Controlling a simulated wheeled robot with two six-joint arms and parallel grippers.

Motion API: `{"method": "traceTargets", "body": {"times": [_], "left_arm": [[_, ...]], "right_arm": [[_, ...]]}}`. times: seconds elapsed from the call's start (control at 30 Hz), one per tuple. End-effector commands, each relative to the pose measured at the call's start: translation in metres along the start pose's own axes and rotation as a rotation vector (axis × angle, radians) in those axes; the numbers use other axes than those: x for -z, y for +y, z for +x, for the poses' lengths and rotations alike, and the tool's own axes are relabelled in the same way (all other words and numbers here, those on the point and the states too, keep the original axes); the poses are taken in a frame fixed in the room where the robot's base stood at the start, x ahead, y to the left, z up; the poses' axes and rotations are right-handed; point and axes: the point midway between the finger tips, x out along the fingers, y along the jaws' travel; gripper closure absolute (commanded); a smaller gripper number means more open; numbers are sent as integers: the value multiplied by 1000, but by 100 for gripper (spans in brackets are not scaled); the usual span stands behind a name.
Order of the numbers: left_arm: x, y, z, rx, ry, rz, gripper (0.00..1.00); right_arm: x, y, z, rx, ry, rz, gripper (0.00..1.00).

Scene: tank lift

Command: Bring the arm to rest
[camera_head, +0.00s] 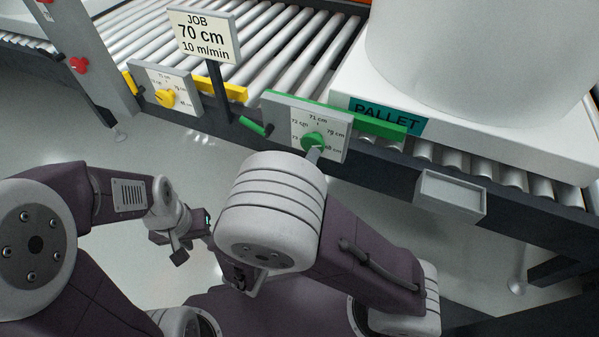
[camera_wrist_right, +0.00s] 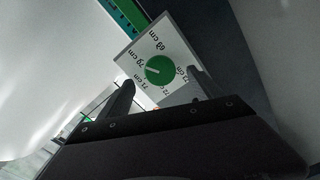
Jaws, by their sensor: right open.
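The green knob (camera_head: 313,141) sits on a white dial plate (camera_head: 334,146) with cm marks, on the conveyor's side. In the right wrist view the knob (camera_wrist_right: 160,70) shows whole, its white mark seemingly toward 70 cm. My right gripper (camera_wrist_right: 164,88) is open, with its fingers apart on either side of the knob in that view. Whether they touch it I cannot tell. In the head view my right wrist hides most of that gripper; one fingertip shows by the knob. My left gripper (camera_head: 170,248) hangs over the floor at left, away from the conveyor, with no object seen in it.
A job sign (camera_head: 203,38) reads 70 cm, 10 m/min. A yellow knob (camera_head: 165,98) sits on another dial plate at left. A white tank (camera_head: 480,50) stands on a white pallet (camera_head: 440,119) on the rollers. A grey box (camera_head: 450,194) juts from the conveyor's side at right.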

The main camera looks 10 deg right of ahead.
Motion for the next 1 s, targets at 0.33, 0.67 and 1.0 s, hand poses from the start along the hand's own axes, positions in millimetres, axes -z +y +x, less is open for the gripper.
{"method": "traceTargets", "body": {"times": [0.33,0.67,1.0], "left_arm": [[0,0,1,0,0,0,64],[0,0,1,0,0,0,64],[8,2,-78,0,0,0,64]], "right_arm": [[0,0,-22,-1,-1,0,25],[0,0,-21,-1,-1,0,25],[-135,67,-2,356,-834,-262,25]]}}
